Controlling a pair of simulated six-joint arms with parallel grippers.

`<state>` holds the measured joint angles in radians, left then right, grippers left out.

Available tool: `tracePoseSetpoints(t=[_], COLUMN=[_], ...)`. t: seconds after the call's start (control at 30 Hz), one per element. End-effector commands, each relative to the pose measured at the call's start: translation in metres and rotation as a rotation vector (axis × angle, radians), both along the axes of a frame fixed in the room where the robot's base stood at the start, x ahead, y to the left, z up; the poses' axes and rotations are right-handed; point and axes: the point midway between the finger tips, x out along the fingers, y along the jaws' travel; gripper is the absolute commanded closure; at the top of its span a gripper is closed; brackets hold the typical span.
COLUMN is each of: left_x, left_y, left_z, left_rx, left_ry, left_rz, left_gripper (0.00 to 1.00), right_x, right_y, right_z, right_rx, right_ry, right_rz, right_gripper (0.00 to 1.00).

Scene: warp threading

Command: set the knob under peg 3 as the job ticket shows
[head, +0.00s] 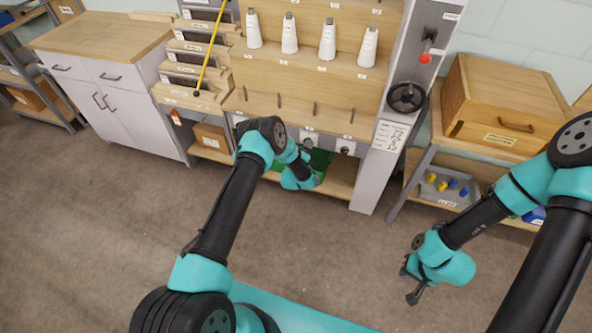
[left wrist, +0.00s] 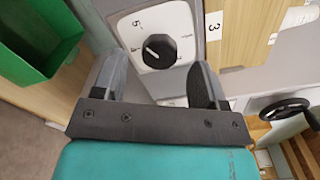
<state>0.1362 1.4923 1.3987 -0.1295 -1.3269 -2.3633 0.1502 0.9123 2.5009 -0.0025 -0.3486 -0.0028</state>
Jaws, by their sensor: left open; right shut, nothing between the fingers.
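The knob under peg 3 (left wrist: 158,51) is black, on a white dial plate (left wrist: 178,22) in the left wrist view. A 5 shows on the dial; the other marks and the exact pointer setting are hard to read. A tag marked 3 (left wrist: 212,28) is beside the plate. My left gripper (left wrist: 156,78) is open, its fingers either side of the knob and apart from it. In the head view my left wrist hides part of this area. Peg 3 (head: 314,108) stands above. The job ticket (head: 391,135) hangs on the right post; its writing is too small to read. My right gripper (head: 411,285) is shut and empty over the floor.
Another dial (head: 345,147) sits to the right. A green bin (left wrist: 40,45) is close to my left gripper. A black handwheel (head: 406,97) is on the post. White cones (head: 328,40) stand on the shelf above. The floor in front is clear.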

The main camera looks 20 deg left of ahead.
Motion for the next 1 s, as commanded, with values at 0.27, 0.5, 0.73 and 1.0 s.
tracePoseSetpoints(t=[0.27, 0.5, 0.73, 1.0], left_x=[-0.044, -0.087, -0.128, -0.152], left_y=[-0.001, -0.001, -0.001, -0.002], left_z=[0.000, -0.001, 0.000, 0.000], left_rx=[-0.001, 0.000, -0.001, 0.000], left_ry=[0.004, 0.004, 0.004, 0.001], left_rz=[-0.001, -0.001, 0.000, 0.000], left_gripper=[0.34, 0.34, 0.34, 0.34], right_x=[0.000, 0.000, 0.000, 0.000], right_y=[0.000, 0.000, 0.000, 0.000], right_z=[0.000, 0.000, 0.000, 0.000], right_rx=[0.000, 0.000, 0.000, 0.000], right_ry=[0.000, 0.000, 0.000, 0.000], right_rz=[0.000, 0.000, 0.000, 0.000], right_gripper=[1.00, 1.00, 1.00, 1.00])
